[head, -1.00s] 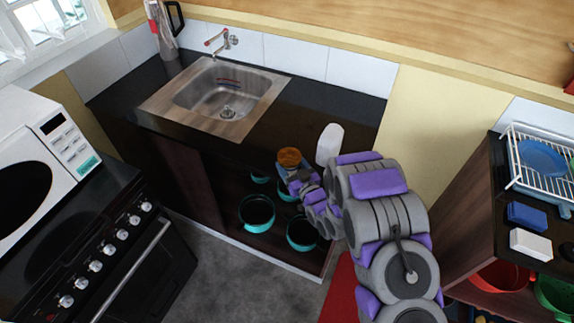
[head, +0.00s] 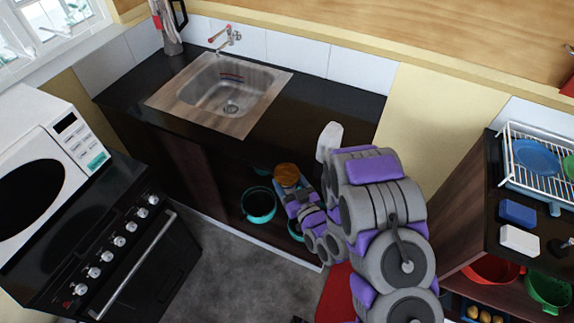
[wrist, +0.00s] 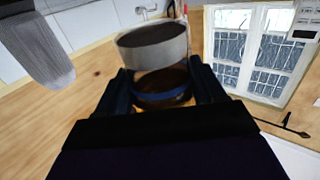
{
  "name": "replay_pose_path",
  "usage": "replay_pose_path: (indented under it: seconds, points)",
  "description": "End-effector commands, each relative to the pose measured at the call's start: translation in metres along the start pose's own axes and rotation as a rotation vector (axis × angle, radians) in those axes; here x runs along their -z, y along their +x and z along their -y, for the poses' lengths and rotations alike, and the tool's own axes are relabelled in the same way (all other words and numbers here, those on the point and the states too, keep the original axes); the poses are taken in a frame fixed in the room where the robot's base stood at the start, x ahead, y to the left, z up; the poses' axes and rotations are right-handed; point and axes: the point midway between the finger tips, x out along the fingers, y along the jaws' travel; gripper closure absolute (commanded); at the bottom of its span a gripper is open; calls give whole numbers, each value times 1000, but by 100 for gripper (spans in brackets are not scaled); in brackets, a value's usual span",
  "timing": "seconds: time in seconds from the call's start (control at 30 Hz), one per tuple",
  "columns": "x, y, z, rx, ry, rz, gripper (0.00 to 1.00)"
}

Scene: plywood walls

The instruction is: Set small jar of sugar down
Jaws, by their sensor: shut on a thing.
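My gripper (head: 291,187) is shut on the small jar of sugar, whose round brown lid (head: 287,174) shows in the head view. The jar is in front of the dark counter (head: 312,110), over the open shelf area below it. Its body is mostly hidden by my gripper. In the wrist view my gripper's dark fingers (wrist: 165,88) sit on either side of the jar (wrist: 160,82), seen as an amber-brown part with a blue band. A pale cylinder with a dark end shows just above it; I cannot tell whether it belongs to the jar.
A sink (head: 228,88) is set in the counter. A white object (head: 329,140) stands near its right front edge. Teal pots (head: 259,205) sit on the shelf below. A stove (head: 125,235) with a microwave (head: 48,160) is at left, a dish rack (head: 540,160) at right.

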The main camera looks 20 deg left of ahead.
Motion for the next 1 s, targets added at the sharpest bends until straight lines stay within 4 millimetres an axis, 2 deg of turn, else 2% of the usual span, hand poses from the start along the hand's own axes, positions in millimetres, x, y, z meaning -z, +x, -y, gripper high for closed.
replay_pose_path:
  seconds: [0.6, 1.0]
  points:
    - [5, -35, 23, -3, -2, -4, 72]
    - [5, -41, 25, -4, -3, -8, 72]
